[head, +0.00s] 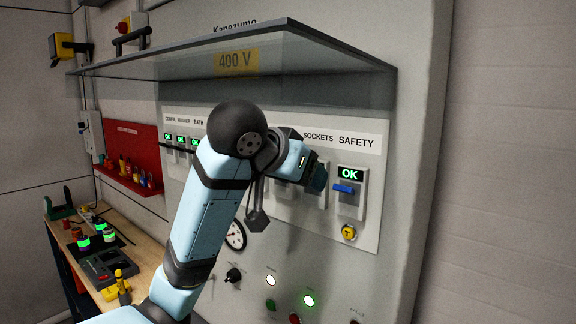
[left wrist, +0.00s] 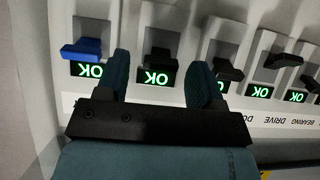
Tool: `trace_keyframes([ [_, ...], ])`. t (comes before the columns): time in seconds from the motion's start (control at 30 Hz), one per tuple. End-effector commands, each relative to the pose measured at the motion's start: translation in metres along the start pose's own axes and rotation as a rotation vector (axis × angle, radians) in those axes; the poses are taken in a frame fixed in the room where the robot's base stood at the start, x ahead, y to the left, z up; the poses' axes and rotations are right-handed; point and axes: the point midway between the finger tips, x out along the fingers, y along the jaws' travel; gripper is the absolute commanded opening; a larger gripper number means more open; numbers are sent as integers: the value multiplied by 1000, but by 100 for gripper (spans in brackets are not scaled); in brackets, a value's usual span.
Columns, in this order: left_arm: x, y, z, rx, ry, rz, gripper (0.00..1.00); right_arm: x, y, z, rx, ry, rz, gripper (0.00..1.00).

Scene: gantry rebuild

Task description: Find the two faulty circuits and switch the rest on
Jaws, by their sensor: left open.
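The breaker panel (head: 365,222) has a row of switches under labels; SOCKETS and SAFETY read clearly. The SAFETY switch's blue lever (head: 343,188) sits under a green OK display (head: 350,173); it also shows in the left wrist view (left wrist: 82,49). My left gripper (head: 317,178) is open at the neighbouring switch under SOCKETS. In the left wrist view its fingers (left wrist: 160,88) stand either side of that switch's black lever (left wrist: 158,62), whose display reads OK; contact is unclear. Farther black levers (left wrist: 228,70) (left wrist: 283,60) also have OK displays. My arm hides the middle switches in the head view.
A clear cover (head: 310,65) marked 400 V juts out above the switches. Below them are a yellow T button (head: 348,232), a gauge (head: 236,236), a black knob (head: 233,275) and lamps (head: 308,300). A cluttered workbench (head: 145,270) stands at left.

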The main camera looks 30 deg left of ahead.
Motion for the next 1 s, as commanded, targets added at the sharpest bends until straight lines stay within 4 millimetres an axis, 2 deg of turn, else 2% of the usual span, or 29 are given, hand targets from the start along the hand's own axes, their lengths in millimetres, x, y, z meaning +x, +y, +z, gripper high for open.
trace_keyframes([
  [0.27,-44,-2,-2,5,6,-7,62,0,0,-2,-2,5,0,62],
  [0.6,-109,-1,0,2,4,-6,62,0,0,-2,-9,8,-2,62],
  [0.8,-129,0,0,1,1,-3,62,0,1,-1,-14,7,-3,62],
  [1.0,-134,0,0,1,-1,-2,62,0,2,-1,-18,6,-3,62],
])
